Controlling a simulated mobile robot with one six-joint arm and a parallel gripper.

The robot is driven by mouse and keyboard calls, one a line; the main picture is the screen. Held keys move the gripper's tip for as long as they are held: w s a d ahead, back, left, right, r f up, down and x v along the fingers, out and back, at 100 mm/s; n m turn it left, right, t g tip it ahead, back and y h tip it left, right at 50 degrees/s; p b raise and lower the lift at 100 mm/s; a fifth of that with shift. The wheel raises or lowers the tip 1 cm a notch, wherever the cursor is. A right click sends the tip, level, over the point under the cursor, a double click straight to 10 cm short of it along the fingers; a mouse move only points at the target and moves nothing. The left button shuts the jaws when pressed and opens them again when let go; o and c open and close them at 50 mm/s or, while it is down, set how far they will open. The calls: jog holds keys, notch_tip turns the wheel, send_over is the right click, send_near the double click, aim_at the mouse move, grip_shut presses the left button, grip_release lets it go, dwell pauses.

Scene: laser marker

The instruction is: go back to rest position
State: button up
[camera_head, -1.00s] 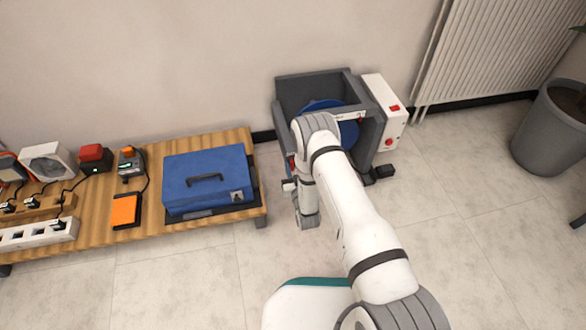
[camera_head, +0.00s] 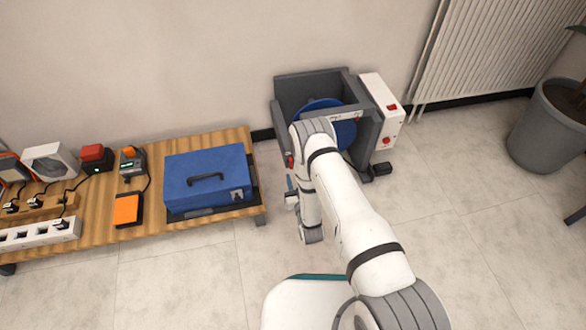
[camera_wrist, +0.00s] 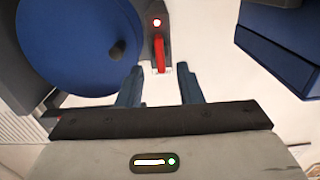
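My gripper shows in the wrist view (camera_wrist: 160,88) with its two blue-grey fingers apart and nothing between them. Beyond the fingertips is a red lever (camera_wrist: 159,52) on a grey block with a lit red button. In the head view my gripper (camera_head: 291,190) hangs low beside the left side of the grey machine, mostly hidden by my wrist. The grey machine (camera_head: 368,135) holds a blue disc (camera_head: 345,132); the disc also shows in the wrist view (camera_wrist: 75,45).
A wooden table (camera_head: 90,222) at left carries a blue case (camera_head: 205,170), an orange pad (camera_head: 127,209), a power strip (camera_head: 40,235) and small devices. A white control box (camera_head: 383,108) is on the machine's right. The floor between is clear.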

jog(key=shift+v, duration=1.1)
